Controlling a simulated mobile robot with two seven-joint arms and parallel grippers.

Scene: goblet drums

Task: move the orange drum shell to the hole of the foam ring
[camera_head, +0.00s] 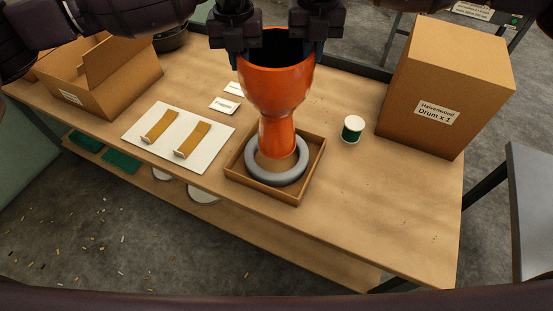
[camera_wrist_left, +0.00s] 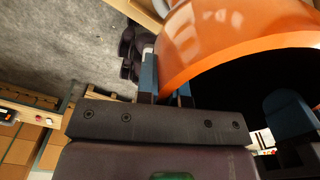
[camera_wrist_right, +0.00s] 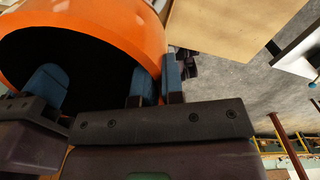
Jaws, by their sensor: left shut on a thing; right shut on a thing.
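The orange drum shell (camera_head: 275,88) is upright, with its wide dark mouth up and its narrow foot down. My left gripper (camera_head: 241,52) is shut on the left side of its rim, and my right gripper (camera_head: 319,52) is shut on the right side. The shell wall between the fingers also shows in the left wrist view (camera_wrist_left: 225,35) and the right wrist view (camera_wrist_right: 110,30). The grey foam ring (camera_head: 277,180) lies in a shallow wooden tray (camera_head: 232,179). The shell's foot is over the ring's hole and hides its far part; tan floor shows below the foot. Its exact height is unclear.
A labelled cardboard box (camera_head: 440,85) stands at the right, with a small green-and-white spool (camera_head: 352,129) beside it. A white board (camera_head: 195,160) with two tan strips lies left of the tray. An open carton (camera_head: 110,85) stands at the back left. The table's front right is clear.

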